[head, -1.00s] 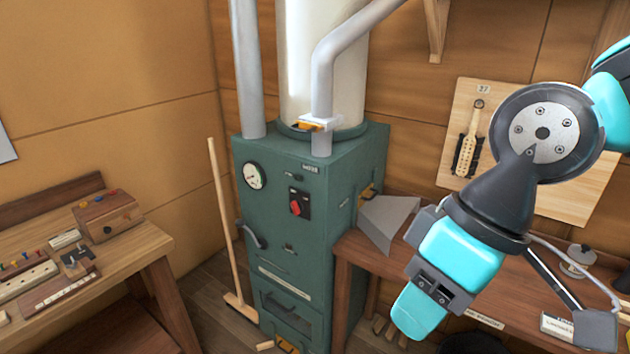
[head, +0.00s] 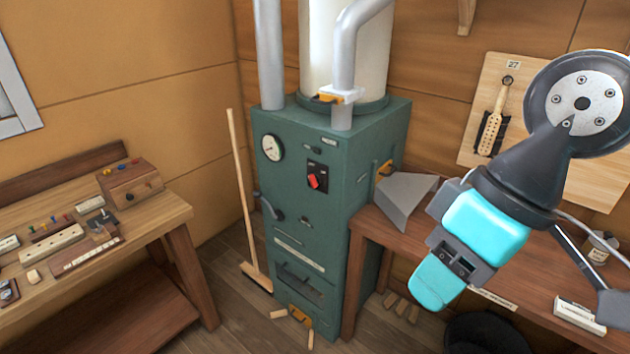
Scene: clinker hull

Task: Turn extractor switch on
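The extractor is a tall green cabinet (head: 345,235) with a pale cylinder (head: 347,45) on top, standing in the corner. A red rotary switch (head: 313,181) sits on a black plate on its front, right of a round white gauge (head: 273,147). The knob is tilted slightly; its markings are too small to read. My gripper (head: 432,290), with teal fingers, hangs at the right in front of the workbench, pointing down and left, well apart from the switch. Only one finger shows clearly, so its opening is hidden. I see nothing held in it.
A wooden workbench (head: 525,285) with a grey hood (head: 396,198) adjoins the cabinet's right side. A broom (head: 240,190) leans at its left. A low bench (head: 165,217) with small parts stands at the left. Wood pieces lie on the floor before the cabinet.

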